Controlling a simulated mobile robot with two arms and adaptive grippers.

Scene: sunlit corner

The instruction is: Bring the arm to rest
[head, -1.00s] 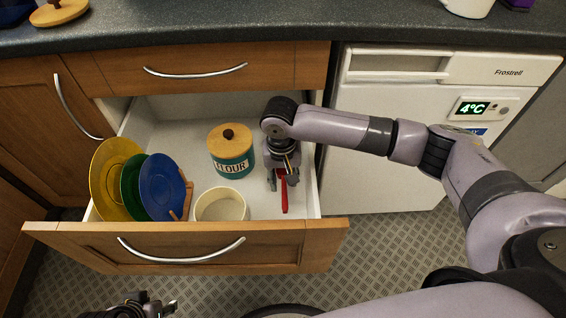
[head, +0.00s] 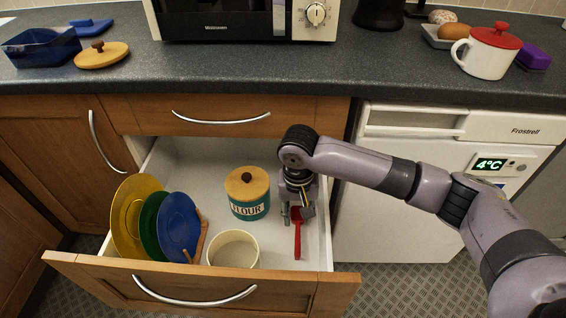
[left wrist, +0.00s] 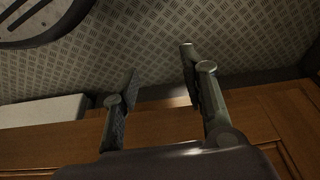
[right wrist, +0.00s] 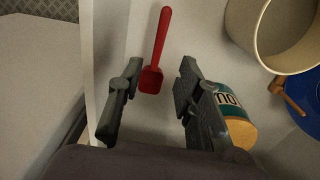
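My right arm reaches from the right into the open drawer (head: 200,290). My right gripper (head: 297,212) points down inside the drawer, near its right wall. In the right wrist view my right gripper (right wrist: 155,92) is open, with nothing between its fingers. A red spatula (head: 298,238) lies on the drawer floor just ahead of the fingertips; it also shows in the right wrist view (right wrist: 158,50). My left gripper (left wrist: 160,90) shows only in the left wrist view, open and empty, above the patterned floor beside wooden cabinet fronts.
A flour canister (head: 248,196) stands left of the right gripper, with a cream bowl (head: 233,248) in front. Yellow, green and blue plates (head: 179,225) stand in a rack at the drawer's left. The fridge (head: 385,205) is right of the drawer; the counter (head: 215,75) is above.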

